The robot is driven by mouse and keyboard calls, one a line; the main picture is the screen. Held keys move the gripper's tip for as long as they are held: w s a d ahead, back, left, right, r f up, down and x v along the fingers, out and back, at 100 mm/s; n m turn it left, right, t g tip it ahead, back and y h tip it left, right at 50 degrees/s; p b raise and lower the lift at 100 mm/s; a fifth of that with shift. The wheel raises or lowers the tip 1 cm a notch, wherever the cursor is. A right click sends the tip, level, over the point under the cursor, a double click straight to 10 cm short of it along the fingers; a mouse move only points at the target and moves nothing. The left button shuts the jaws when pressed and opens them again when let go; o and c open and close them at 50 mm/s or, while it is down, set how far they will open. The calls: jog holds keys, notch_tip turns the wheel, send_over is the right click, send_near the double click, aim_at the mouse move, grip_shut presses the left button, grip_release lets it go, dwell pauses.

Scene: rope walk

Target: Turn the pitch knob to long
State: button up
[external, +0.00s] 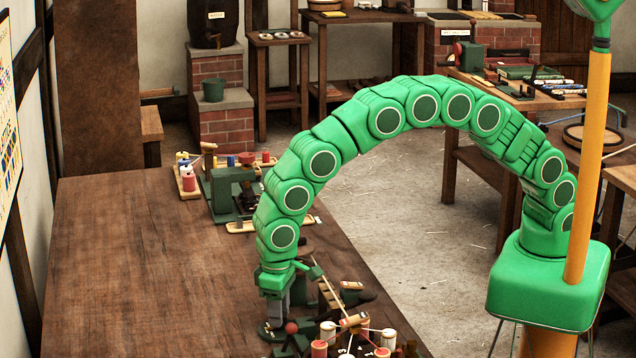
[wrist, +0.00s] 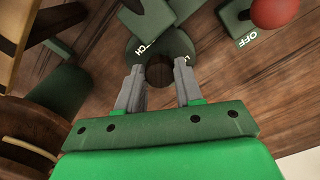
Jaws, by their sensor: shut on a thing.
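My gripper (wrist: 160,72) points down with its two grey fingers around the pitch knob (wrist: 159,76), a small dark round piece between the fingertips. It is shut on the knob. The knob sits over a dark green round dial plate (wrist: 172,44) with white letters; part of "PITCH" and one letter at the right can be read, the rest is hidden. Which mark the knob points to cannot be told. In the external view my gripper (external: 275,312) is low at the bench's front part, and the knob is hidden there.
Several spools (external: 328,333) and wooden parts crowd the right. The wooden bench (external: 150,270) is clear to the left. A green machine (external: 228,192) stands farther back.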

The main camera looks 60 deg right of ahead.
jog(key=n, duration=0.3)
jog(key=shift+d+n, duration=0.1)
jog(key=shift+n, duration=2.3)
jog(key=shift+d, duration=0.1)
jog(key=o, duration=1)
jog(key=shift+o, duration=0.2)
notch_tip(320, 180, up, 7)
jog(key=shift+r, duration=0.4)
jog(key=shift+r, duration=0.1)
